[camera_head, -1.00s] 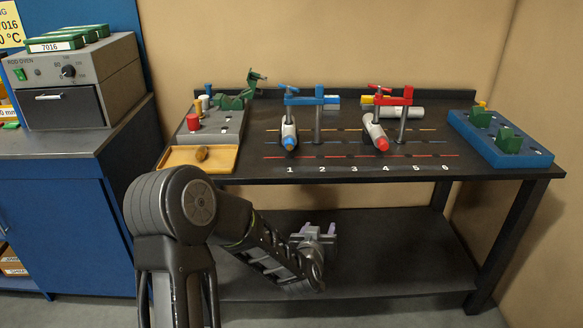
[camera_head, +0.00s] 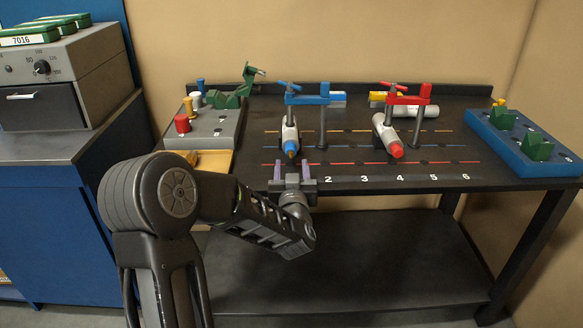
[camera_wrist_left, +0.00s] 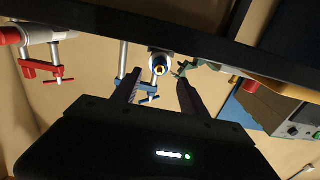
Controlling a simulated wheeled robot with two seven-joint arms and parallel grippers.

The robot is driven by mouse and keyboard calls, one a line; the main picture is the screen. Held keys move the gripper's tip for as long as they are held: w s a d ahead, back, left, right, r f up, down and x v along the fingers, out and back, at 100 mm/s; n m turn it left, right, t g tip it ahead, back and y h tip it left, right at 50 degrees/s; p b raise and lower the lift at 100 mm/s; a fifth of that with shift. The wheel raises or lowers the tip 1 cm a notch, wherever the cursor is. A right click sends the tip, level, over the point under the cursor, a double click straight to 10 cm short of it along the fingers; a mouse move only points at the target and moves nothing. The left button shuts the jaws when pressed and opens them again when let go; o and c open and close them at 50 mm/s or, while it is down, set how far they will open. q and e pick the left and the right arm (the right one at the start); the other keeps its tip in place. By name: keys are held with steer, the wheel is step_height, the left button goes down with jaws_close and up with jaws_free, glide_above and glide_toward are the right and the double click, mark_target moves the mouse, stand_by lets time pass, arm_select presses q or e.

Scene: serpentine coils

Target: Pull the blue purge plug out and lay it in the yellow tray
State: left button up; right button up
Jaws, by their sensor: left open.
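The blue purge plug (camera_head: 291,146) sits in the front end of the white tube (camera_head: 289,131) held under the blue clamp (camera_head: 312,99). An orange-yellow spot shows at its front. In the left wrist view the plug (camera_wrist_left: 159,62) faces the camera, ahead of the fingers and near the middle of their gap. My left gripper (camera_head: 292,170) is open and empty at the table's front edge, just in front of the plug and apart from it. The yellow tray (camera_head: 214,161) lies at the table's left front, partly hidden by my left arm. My right gripper is out of view.
A grey block (camera_head: 208,133) with coloured pegs is behind the tray. A blue rack (camera_head: 515,146) is at the right. The table's front middle is clear.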

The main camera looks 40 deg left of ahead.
mark_target(291, 155)
arm_select(q)
steer(key=x, duration=0.4)
steer(key=shift+w+a+p, duration=0.2)
steer(key=shift+a+p, duration=0.05)
steer(key=shift+p, duration=0.15)
steer(key=b+x, duration=0.1)
steer(key=x, duration=0.2)
steer(key=shift+w+a+f, duration=0.1)
steer(key=shift+w+a, duration=0.05)
steer(key=shift+w, duration=0.15)
steer(key=shift+w+a, duration=0.2)
steer(key=shift+w, duration=0.05)
steer(key=shift+b, duration=0.6)
steer(key=shift+c, duration=0.3)
jaws_close()
stand_by(0.3)
